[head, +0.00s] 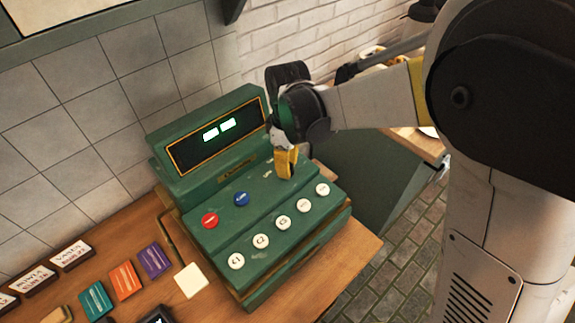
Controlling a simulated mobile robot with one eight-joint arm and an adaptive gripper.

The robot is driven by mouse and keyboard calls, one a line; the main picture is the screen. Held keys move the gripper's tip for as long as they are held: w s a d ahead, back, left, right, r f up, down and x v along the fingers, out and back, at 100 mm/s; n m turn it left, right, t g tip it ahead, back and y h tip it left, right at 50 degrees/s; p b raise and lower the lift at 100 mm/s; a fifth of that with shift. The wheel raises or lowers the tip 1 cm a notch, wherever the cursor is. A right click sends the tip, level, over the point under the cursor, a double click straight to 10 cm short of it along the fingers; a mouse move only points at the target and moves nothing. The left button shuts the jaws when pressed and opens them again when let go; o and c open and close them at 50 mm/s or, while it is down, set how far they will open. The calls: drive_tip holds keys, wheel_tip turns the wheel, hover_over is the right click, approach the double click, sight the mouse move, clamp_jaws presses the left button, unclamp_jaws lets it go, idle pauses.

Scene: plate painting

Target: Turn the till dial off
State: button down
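The green till (225,265) stands on the wooden counter with its display (219,130) lit in white-green figures. A red button (210,220), a blue button (242,199) and a row of several white keys (283,222) are on its top face. My gripper (286,172) points down, its yellow fingers at the upper right of the till's top face, right of the blue button. The dial cannot be made out; the fingers cover that spot. I cannot tell whether the fingers touch anything or how far apart they are.
A tiled wall (105,110) is close behind the till. A brick floor (405,265) shows at right.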

drive_tip(key=c, duration=1.2)
unclamp_jaws()
drive_tip(key=shift+o, duration=0.2)
drive_tip(key=shift+r, duration=0.1)
wheel_tip(320, 180, up, 12)
